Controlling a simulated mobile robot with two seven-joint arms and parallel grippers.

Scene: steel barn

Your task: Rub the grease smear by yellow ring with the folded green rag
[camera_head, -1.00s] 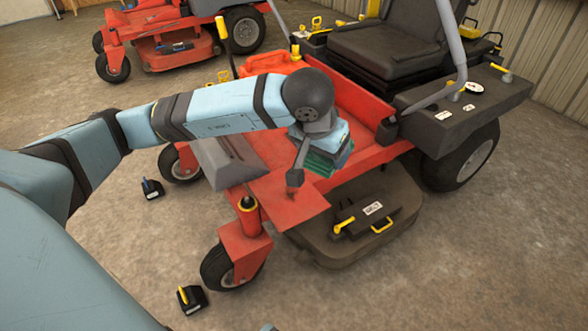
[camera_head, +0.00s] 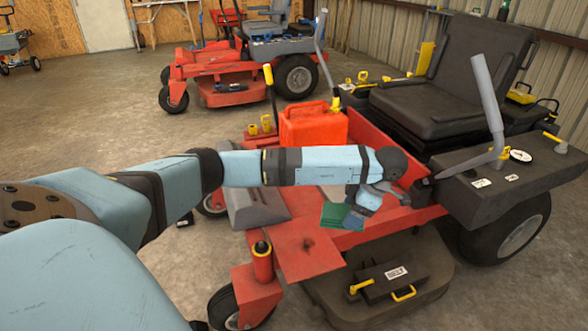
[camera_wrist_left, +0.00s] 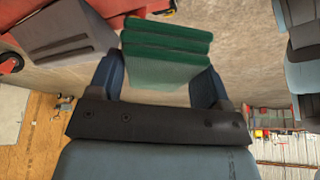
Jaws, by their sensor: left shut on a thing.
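The folded green rag (camera_head: 334,214) is held by my left gripper (camera_head: 354,208) over the front of the near red mower. In the left wrist view the rag (camera_wrist_left: 166,45) shows its stacked folds between the two blue fingers, which are shut on it. A dark grease smear (camera_head: 308,243) lies on the flat red deck plate, a little nearer than the rag and to its left. I cannot tell whether the rag touches the mower. My right gripper is not in view.
A red fuel can (camera_head: 312,126) stands on the mower behind my arm. A grey wedge-shaped part (camera_head: 256,206) lies left of the smear. The black seat (camera_head: 440,85) and grey lever (camera_head: 487,105) rise at the right. A second red mower (camera_head: 235,75) stands behind on open floor.

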